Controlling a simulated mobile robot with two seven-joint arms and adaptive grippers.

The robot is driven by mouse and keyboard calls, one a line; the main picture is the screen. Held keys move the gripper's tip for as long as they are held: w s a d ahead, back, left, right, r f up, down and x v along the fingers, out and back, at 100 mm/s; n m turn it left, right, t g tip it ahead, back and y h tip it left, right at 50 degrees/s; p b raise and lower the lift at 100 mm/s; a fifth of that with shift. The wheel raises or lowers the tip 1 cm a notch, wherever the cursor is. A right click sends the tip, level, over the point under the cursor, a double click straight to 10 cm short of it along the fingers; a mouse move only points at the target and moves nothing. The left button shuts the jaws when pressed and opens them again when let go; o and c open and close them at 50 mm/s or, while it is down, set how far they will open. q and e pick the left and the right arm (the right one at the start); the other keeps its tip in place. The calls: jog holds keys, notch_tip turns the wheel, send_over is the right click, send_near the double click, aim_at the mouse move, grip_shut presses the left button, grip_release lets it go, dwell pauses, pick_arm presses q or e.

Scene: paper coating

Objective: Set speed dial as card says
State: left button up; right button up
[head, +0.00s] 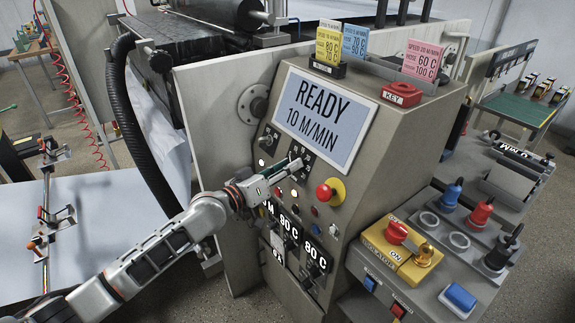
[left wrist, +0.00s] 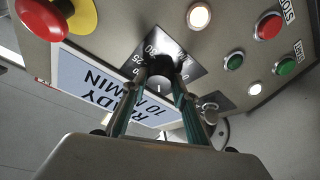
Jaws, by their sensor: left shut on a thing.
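The speed dial is a dark knob (left wrist: 160,66) on a black scale plate (left wrist: 150,50) with white numbers. In the left wrist view my left gripper (left wrist: 156,84) has its two greenish fingers closed around the knob. In the head view the left gripper (head: 292,167) reaches the sloped panel below the display and hides most of the dial. The display (head: 321,117) reads READY, 10 M/MIN. A yellow card (head: 328,45), a blue card (head: 355,39) and a pink card (head: 423,60) stand on top of the console; their small speed lines are hard to read.
A red emergency button (head: 326,192) on a yellow base sits right of the gripper. Small coloured buttons and temperature readouts (head: 288,222) lie below it. A red KEY block (head: 401,94) rests on the console top. A yellow isolator box (head: 400,250) stands at the lower right.

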pick_arm(q)
jog(key=o, duration=1.1)
jog(key=shift+r, duration=0.2)
jog(key=shift+f, duration=0.1)
jog(key=v, duration=1.2)
jog(key=shift+f, duration=0.1)
jog(key=s+a+f+y, duration=0.1)
jog(key=s+f+y, duration=0.1)
jog(key=s+f, duration=0.5)
jog(key=s+a+f+y, duration=0.2)
jog(key=s+f, duration=0.2)
jog(key=f, duration=0.6)
jog(key=s+a+f+y, duration=0.2)
jog(key=s+a+f, duration=0.1)
jog(key=s+f, duration=0.1)
jog(key=s+a+f+g+y, duration=0.1)
jog(key=s+a+f, duration=0.1)
jog(key=s+f, duration=0.2)
jog(key=s+a+f+y, duration=0.2)
jog(key=s+a+f, duration=0.1)
jog(key=s, duration=0.4)
jog(key=shift+s+a+f+m+g+y, duration=0.1)
jog(key=shift+a+f+m+g+y, duration=0.1)
jog(key=shift+f, duration=0.2)
jog(key=shift+a+f+m+g+y, duration=0.1)
jog(key=shift+a+f+m, duration=0.1)
jog(key=shift+f, duration=0.25)
